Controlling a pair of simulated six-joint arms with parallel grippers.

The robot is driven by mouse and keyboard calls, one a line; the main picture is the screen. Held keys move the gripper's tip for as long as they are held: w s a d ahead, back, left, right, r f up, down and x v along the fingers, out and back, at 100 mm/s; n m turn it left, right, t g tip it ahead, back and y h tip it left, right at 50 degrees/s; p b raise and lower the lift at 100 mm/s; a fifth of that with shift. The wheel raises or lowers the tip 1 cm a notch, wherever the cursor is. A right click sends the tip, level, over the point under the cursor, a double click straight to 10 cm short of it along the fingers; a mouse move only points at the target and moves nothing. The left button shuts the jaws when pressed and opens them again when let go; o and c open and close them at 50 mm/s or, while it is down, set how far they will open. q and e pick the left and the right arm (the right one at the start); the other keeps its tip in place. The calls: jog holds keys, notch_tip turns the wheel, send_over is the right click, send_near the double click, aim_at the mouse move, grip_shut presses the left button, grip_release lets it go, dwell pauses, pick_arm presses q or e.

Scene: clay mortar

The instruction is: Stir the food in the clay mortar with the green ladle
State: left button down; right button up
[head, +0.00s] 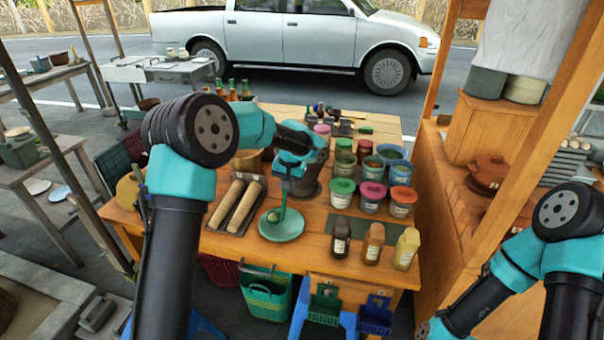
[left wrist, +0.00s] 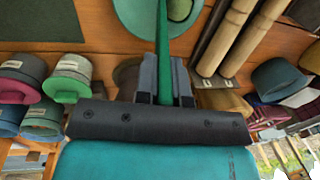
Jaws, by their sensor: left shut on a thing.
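My left gripper (head: 285,184) is shut on the handle of the green ladle (head: 283,204), above the front middle of the wooden table. The ladle hangs close to upright with its bowl at the green plate (head: 290,232); whether it touches the plate I cannot tell. In the left wrist view the ladle (left wrist: 164,45) runs between both fingers (left wrist: 165,75), its bowl over the plate (left wrist: 127,14). The dark brown clay mortar (head: 307,187) stands just behind the gripper, partly covered by it. The food inside is hidden. My right arm is at the lower right, its gripper out of view.
Two wooden rolling pins (head: 243,206) lie on a dark tray left of the plate. Several lidded jars (head: 372,196) stand to the right, with three sauce bottles (head: 373,243) at the front right. Bottles (head: 232,90) stand at the back left.

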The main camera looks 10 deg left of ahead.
pick_arm(q)
jog(key=shift+s+d, duration=0.15)
jog(key=shift+w+d, duration=0.7)
jog(key=shift+d, duration=0.05)
jog(key=shift+w+a, duration=0.1)
jog(key=shift+w+a, duration=0.6)
jog(key=shift+a, duration=0.05)
